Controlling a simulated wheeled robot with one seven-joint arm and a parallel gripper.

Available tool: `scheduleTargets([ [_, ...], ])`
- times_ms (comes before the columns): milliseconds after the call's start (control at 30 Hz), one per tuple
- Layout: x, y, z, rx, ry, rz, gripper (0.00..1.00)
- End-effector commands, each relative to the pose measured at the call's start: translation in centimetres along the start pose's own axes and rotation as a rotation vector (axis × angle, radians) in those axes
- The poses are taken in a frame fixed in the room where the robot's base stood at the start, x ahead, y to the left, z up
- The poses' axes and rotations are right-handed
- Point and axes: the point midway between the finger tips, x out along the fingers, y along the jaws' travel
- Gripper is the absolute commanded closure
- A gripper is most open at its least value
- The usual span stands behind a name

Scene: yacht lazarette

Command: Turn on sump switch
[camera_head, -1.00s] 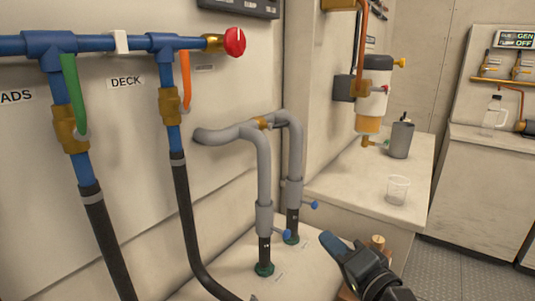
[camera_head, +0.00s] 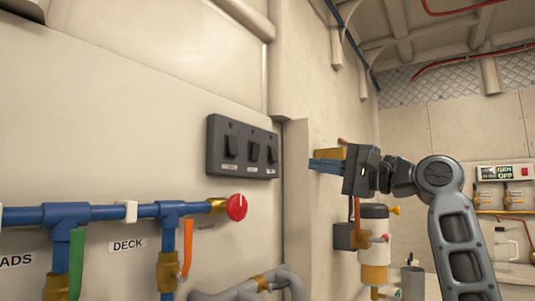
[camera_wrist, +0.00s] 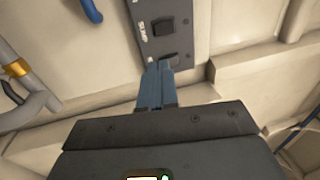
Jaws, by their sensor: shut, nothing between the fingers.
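A dark switch panel (camera_head: 242,147) with three black rocker switches is fixed to the wall in the head view. In the wrist view, the fingertips (camera_wrist: 160,66) overlap the panel's end (camera_wrist: 174,45) close to one rocker switch (camera_wrist: 163,27). I cannot tell whether they touch.
Below the panel, a blue pipe (camera_head: 104,212) ends in a red knob (camera_head: 236,207), with green and orange valve handles beneath. A wall corner stands right of the panel. A filter unit (camera_head: 374,245) hangs below my gripper. Grey pipes (camera_wrist: 30,90) show left in the wrist view.

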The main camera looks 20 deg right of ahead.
Motion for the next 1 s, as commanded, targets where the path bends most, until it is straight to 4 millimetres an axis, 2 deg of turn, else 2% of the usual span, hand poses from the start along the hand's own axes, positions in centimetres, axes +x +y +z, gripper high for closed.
scheduleTargets([
  [33, 0.0, -1.1, 0.1, -0.001, -0.009, -0.001, 1.0],
  [167, 0.0, -2.0, 0.3, 0.004, -0.024, 0.001, 1.0],
  [567, 0.3, -2.0, 0.4, 0.004, -0.025, 0.002, 1.0],
  [767, 2.8, -2.1, 0.5, 0.005, -0.028, 0.003, 1.0],
  [1000, 7.5, -2.2, 0.6, 0.005, -0.026, 0.002, 1.0],
])
